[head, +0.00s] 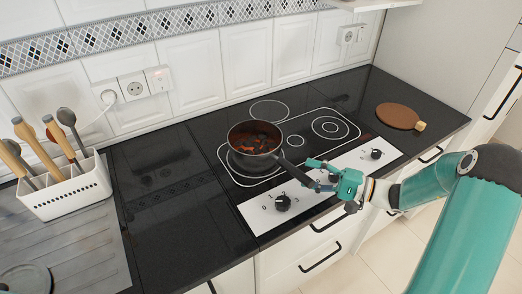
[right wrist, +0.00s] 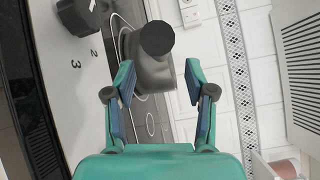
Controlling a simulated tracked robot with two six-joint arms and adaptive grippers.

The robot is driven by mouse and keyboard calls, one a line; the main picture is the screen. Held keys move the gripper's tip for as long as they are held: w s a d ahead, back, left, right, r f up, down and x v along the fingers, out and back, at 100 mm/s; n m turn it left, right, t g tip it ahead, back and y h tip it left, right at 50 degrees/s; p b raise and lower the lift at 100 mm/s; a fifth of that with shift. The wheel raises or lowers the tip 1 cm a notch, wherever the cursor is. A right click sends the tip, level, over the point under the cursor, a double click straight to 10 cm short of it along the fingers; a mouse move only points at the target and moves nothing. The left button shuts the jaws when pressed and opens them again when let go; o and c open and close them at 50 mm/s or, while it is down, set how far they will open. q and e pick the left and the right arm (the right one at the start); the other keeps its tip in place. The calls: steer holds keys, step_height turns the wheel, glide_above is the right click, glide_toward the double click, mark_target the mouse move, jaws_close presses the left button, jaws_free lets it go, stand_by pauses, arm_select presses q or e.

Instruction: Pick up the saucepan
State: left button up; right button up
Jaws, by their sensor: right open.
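The dark saucepan (head: 240,143) stands on the hob with reddish-brown and dark contents inside. Its dark handle (head: 293,170) points toward the lower right, at my right gripper (head: 314,175). That gripper is open, with its fingers at the handle's end. In the right wrist view, the handle's round dark end (right wrist: 157,38) shows ahead, between the two open fingers of the gripper (right wrist: 158,70); I see clear gaps at both sides. Whether a finger touches the handle cannot be told. My left gripper is not in view.
The black hob (head: 330,112) has a white control strip with dark knobs (head: 283,203) close below my gripper. A white utensil holder (head: 70,190) stands at left. A round brown board (head: 397,116) lies at right. Dark worktop (head: 170,215) left of the hob is clear.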

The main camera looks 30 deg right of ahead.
mark_target(294, 168)
steer(key=p+x, duration=0.2)
steer(key=x, duration=0.2)
steer(key=shift+w, duration=0.1)
steer(key=shift+w+a+f, duration=0.1)
steer(key=shift+w+a, duration=0.25)
jaws_close()
